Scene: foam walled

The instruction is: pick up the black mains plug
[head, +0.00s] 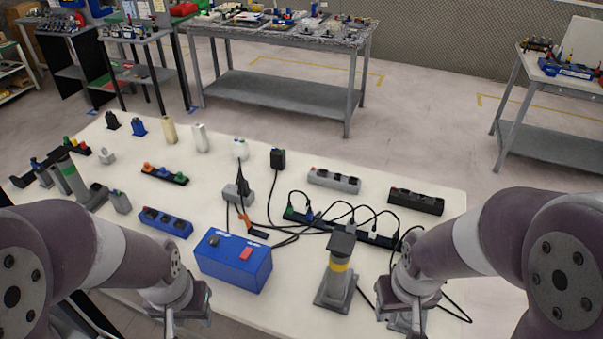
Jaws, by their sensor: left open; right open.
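Two small black pieces on the white table (330,210) look like plugs. One black plug-like block (278,158) stands near the table's back edge with a black cord running down from it. Another black plug-like piece (112,120) stands at the far left, beside a similar blue one (138,127). I cannot tell for sure which is the mains plug. My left gripper (180,318) is open at the front left, below the blue box and far from both. My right gripper (408,318) is open at the front right, near the loose cable, also away from both.
A blue box (233,260) and a grey post with a yellow band (338,270) stand at the front. A black power strip with several plugs and tangled cables (340,225) lies behind. Grey (334,180) and black (416,201) strips lie at the right.

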